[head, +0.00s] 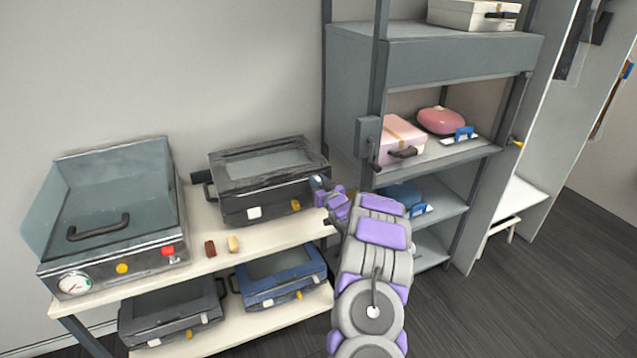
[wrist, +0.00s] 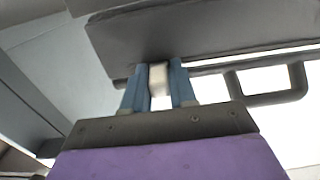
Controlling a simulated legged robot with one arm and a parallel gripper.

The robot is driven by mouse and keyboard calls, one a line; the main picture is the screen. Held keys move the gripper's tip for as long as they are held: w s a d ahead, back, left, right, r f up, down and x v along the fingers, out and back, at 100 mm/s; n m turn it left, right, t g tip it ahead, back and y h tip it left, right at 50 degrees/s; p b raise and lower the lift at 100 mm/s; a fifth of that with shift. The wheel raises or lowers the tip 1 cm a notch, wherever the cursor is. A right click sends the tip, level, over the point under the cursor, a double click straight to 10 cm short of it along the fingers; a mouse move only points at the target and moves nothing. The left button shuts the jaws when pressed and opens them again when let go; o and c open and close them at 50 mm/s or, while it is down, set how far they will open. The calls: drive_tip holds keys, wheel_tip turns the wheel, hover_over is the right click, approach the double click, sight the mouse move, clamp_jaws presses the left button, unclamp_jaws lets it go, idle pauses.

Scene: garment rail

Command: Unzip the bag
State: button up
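A dark grey bag or case (head: 268,180) with a paler top panel lies on the upper board of the bench. A white tab (head: 254,212) and a yellow tab (head: 295,205) show on its front. My gripper (head: 320,187) is at the bag's right end, partly hidden by my arm. In the wrist view, the two blue fingers of my gripper (wrist: 159,88) stand apart on either side of a small white block (wrist: 158,77) against a dark body (wrist: 190,30). I cannot tell whether they press on it. No zip line is clear.
A glass-lidded machine (head: 115,215) stands at the left. Brown and cream pieces (head: 221,246) lie between it and the bag. A dark case (head: 172,310) and a blue case (head: 280,275) are below. A grey shelf rack (head: 440,55) stands close right of my arm. Floor is clear at right.

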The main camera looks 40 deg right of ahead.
sight(239, 196)
clamp_jaws()
drive_tip(key=w+a+p, duration=0.1)
drive_tip(key=w+a, duration=0.1)
drive_tip(key=a, duration=0.6)
drive_tip(key=w+a+p, duration=0.1)
drive_tip(key=w+a, duration=0.1)
drive_tip(key=a, duration=0.7)
drive_tip(key=w+a+p, duration=0.1)
drive_tip(key=w+a, duration=0.1)
drive_tip(key=a, duration=0.6)
drive_tip(key=shift+a+r, duration=0.1)
drive_tip(key=shift+a, duration=0.2)
drive_tip(key=o, duration=0.5)
unclamp_jaws()
drive_tip(key=shift+w+a, duration=0.1)
drive_tip(key=shift+a, duration=0.05)
drive_tip(key=shift+o, duration=0.2)
